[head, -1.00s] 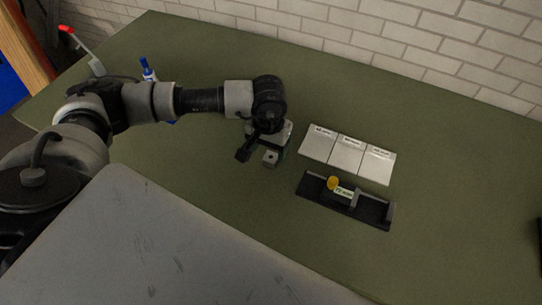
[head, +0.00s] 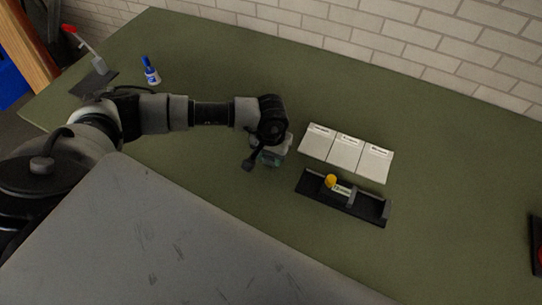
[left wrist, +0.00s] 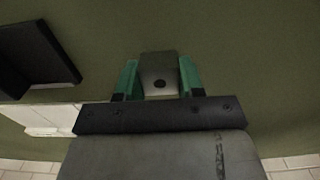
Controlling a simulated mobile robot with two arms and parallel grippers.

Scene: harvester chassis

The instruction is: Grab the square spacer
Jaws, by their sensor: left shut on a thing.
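The square spacer (left wrist: 159,70) is a grey block with a dark round hole. In the left wrist view it sits between the green fingertips of my left gripper (left wrist: 160,80), which is shut on it. In the head view my left gripper (head: 271,158) is over the green table, left of the white cards. There the spacer is largely hidden by the gripper and wrist. I cannot tell whether it is clear of the table. My right gripper is in neither view.
A black tray (head: 312,190) with a yellow knob (head: 330,180) lies right of the gripper. Three white panels (head: 344,153) lie behind it. A blue-and-white bottle (head: 151,76) stands at the back left. A dark object (head: 537,250) is at the right edge. Open green table (head: 450,160) lies between.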

